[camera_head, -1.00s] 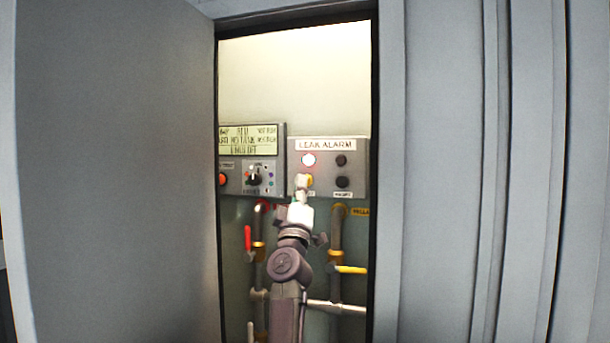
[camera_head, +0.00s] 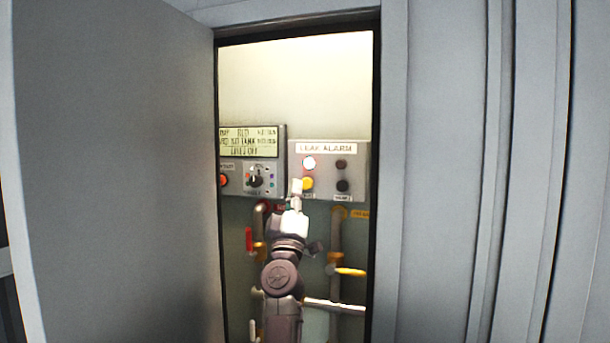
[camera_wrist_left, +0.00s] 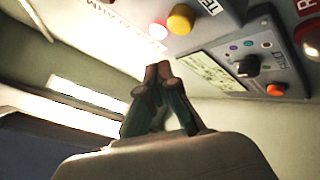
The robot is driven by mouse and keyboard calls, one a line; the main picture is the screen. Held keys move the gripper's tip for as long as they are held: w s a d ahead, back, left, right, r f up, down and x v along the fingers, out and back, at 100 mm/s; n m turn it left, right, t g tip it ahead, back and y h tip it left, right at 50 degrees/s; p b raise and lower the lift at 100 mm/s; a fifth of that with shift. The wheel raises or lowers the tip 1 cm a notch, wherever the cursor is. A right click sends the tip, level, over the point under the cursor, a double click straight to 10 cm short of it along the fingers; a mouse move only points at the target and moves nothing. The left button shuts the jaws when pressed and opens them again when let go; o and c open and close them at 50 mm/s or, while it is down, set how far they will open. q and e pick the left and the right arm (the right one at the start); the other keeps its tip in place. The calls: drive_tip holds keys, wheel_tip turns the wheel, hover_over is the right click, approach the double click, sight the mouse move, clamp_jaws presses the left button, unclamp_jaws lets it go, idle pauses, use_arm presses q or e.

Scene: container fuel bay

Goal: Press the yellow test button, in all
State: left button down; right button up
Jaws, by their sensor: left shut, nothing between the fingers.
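The yellow test button (camera_head: 308,184) is on the grey LEAK ALARM panel (camera_head: 357,160), below a glowing lamp (camera_head: 309,163). It also shows in the left wrist view (camera_wrist_left: 181,18) at the top. My left gripper (camera_head: 297,187) is shut and empty, its tips just left of the button in the head view and covering little of it. In the left wrist view the closed fingertips (camera_wrist_left: 158,72) stand apart from the button, with a visible gap in the picture. My right gripper is not in view.
A display panel (camera_head: 283,160) with a dark knob and an orange button (camera_head: 224,180) is to the left. Pipes with a red handle (camera_head: 249,240) and a yellow handle (camera_head: 350,272) are below. An open grey door (camera_head: 115,170) and the frame bound the opening.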

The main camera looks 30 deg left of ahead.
use_arm(q)
drive_tip(key=shift+s+d+f+b, duration=0.1)
drive_tip(key=shift+s+d+b, duration=0.15)
drive_tip(key=shift+s, duration=0.25)
drive_tip(key=shift+s+d+f+b, duration=0.15)
drive_tip(key=shift+s+b, duration=0.1)
drive_tip(key=shift+s, duration=0.2)
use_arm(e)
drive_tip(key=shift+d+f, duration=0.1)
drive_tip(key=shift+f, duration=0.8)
use_arm(q)
drive_tip(key=shift+s+a+r, duration=0.1)
drive_tip(key=shift+a, duration=0.1)
drive_tip(key=shift+d, duration=0.15)
